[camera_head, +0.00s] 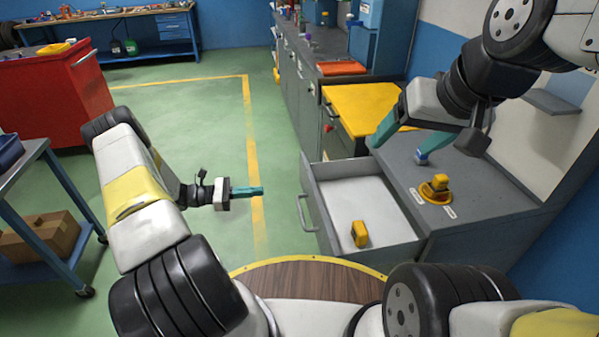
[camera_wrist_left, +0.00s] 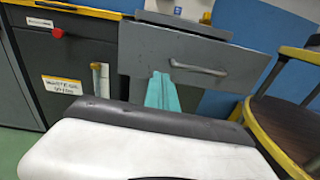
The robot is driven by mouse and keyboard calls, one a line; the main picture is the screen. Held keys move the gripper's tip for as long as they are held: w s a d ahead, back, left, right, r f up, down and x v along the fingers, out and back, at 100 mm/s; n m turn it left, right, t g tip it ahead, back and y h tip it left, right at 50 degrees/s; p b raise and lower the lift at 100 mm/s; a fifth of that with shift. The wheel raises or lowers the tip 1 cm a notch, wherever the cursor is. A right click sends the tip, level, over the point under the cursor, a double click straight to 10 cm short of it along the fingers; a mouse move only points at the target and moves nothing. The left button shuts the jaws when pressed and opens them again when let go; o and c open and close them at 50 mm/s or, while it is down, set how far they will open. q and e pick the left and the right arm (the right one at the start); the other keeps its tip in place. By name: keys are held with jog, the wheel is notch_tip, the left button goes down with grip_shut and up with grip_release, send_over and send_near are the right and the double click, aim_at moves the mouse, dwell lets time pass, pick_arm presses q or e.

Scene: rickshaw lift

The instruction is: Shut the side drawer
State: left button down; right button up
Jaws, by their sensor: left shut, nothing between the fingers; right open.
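The side drawer (camera_head: 312,215) is grey with a white inside and stands pulled out from the grey cabinet at the right in the head view. A yellow object (camera_head: 359,234) lies inside it. Its handle (camera_head: 304,213) is on the front, which faces left; the front also shows in the left wrist view (camera_wrist_left: 225,62). My left gripper (camera_head: 262,191) is shut and empty, to the left of the drawer front and apart from it. Its teal fingers (camera_wrist_left: 162,92) appear below the drawer front in the left wrist view. My right gripper (camera_head: 396,136) is open above the cabinet top.
A yellow and orange item (camera_head: 435,188) and a small blue item (camera_head: 422,157) are on the cabinet top. A yellow-topped unit (camera_head: 362,104) stands beyond. A red cabinet (camera_head: 50,97) and a blue cart (camera_head: 52,172) are at left. Green floor between is clear.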

pick_arm(q)
jog(key=shift+n+t, duration=0.3)
jog(key=shift+n, duration=0.1)
jog(key=x, duration=0.9)
jog(key=f+x, duration=0.1)
jog(key=x, duration=0.3)
jog(key=shift+w+d+f, duration=0.1)
jog(key=shift+d, duration=0.25)
send_near(365, 189)
jog(key=d+r, duration=0.1)
jog(key=d, duration=0.2)
jog(key=w+d+r, duration=0.1)
jog(key=d+r, duration=0.1)
jog(key=d, duration=0.1)
jog(key=w+d+r, duration=0.1)
jog(key=d, duration=0.2)
jog(key=shift+w+d+r, duration=0.15)
jog(key=shift+w, duration=0.1)
jog(key=shift+d, duration=0.15)
jog(key=shift+d+r, duration=0.1)
jog(key=shift+r, duration=0.05)
